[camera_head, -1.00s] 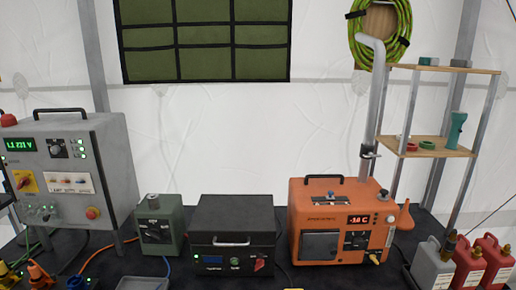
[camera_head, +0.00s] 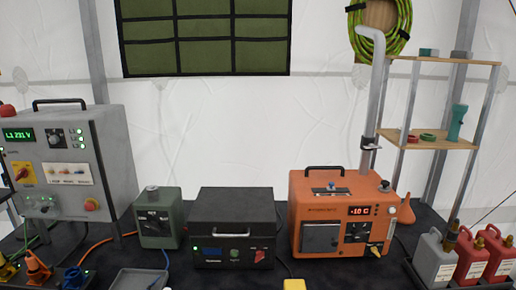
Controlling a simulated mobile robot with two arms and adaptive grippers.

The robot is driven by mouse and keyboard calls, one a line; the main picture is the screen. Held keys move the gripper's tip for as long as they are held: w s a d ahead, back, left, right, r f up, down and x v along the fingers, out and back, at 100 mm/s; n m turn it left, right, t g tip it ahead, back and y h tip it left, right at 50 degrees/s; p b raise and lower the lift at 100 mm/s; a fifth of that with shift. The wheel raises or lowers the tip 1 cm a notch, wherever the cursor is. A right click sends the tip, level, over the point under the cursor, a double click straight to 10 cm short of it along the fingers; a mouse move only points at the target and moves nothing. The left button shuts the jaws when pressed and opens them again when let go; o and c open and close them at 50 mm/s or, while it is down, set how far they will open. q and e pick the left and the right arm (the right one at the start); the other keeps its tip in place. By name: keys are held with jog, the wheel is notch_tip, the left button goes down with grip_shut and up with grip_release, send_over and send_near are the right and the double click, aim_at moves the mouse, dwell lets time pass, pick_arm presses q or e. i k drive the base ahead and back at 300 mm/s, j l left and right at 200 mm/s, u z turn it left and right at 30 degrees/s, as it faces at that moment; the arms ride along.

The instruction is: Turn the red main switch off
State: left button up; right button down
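A grey power cabinet (camera_head: 88,160) stands at the left with a lit green display reading about L1 231 V. A red rotary switch on a yellow plate (camera_head: 22,175) is at the left of its front; its exact position is too small to read. A round red button (camera_head: 91,204) sits lower right on the same front. A black box (camera_head: 232,215) in the middle also has a red switch (camera_head: 259,256) at its lower right front. Neither of my grippers is in view.
A green box (camera_head: 158,221) stands between cabinet and black box. An orange heater (camera_head: 335,185) with a pipe is right of it, then red cans (camera_head: 472,258) in a tray. Coloured plugs (camera_head: 38,268), cables and a grey tray (camera_head: 139,279) lie along the front.

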aim_at(23, 173)
jog(key=u, duration=1.45)
